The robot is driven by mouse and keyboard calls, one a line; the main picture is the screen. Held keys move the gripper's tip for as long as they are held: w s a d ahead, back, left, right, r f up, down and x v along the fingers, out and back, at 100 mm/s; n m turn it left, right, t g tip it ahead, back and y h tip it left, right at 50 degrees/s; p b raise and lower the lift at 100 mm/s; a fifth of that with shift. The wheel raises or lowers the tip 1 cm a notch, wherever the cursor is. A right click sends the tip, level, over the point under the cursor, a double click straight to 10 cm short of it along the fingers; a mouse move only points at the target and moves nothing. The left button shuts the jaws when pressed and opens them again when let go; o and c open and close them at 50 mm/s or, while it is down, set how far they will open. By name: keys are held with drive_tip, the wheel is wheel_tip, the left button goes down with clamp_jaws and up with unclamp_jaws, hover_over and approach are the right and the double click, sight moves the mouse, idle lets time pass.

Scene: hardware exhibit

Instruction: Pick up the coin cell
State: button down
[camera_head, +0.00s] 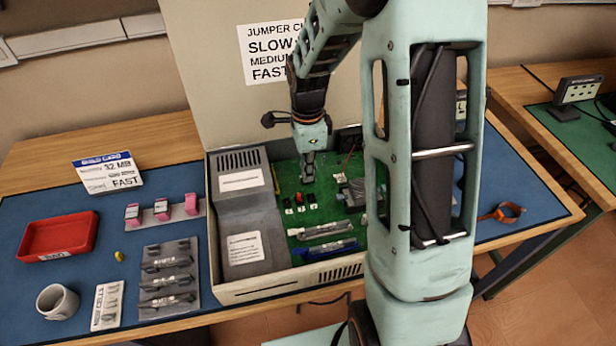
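My gripper (308,168) points down over the green circuit board (292,262) inside the open computer case. Its fingertips are small and close together in this view, and I cannot tell whether they are open or shut, or whether they touch the board. I cannot make out a coin cell for certain. It may be on the board, under or near my fingertips, where the detail is too small. A white card (107,305) at the front left has a label that seems to read "CELLS", with small grey items on it.
The case's grey unit (242,220) stands left of the board. On the blue mat are a red tray (58,238), a white mug (57,302), pink blocks (162,210), a grey rack (166,281) and a yellow item (118,255). My arm hides the case's right side.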

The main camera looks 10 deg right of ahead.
drive_tip(key=shift+w+r, duration=0.1)
drive_tip(key=shift+r, duration=0.35)
wheel_tip(320, 180, up, 2)
drive_tip(key=shift+r, duration=0.2)
drive_tip(key=s+d+r, duration=0.7)
drive_tip(key=s+r, duration=0.2)
drive_tip(key=s, duration=0.3)
drive_tip(key=shift+s+r, duration=0.15)
drive_tip(key=shift+r, duration=0.2)
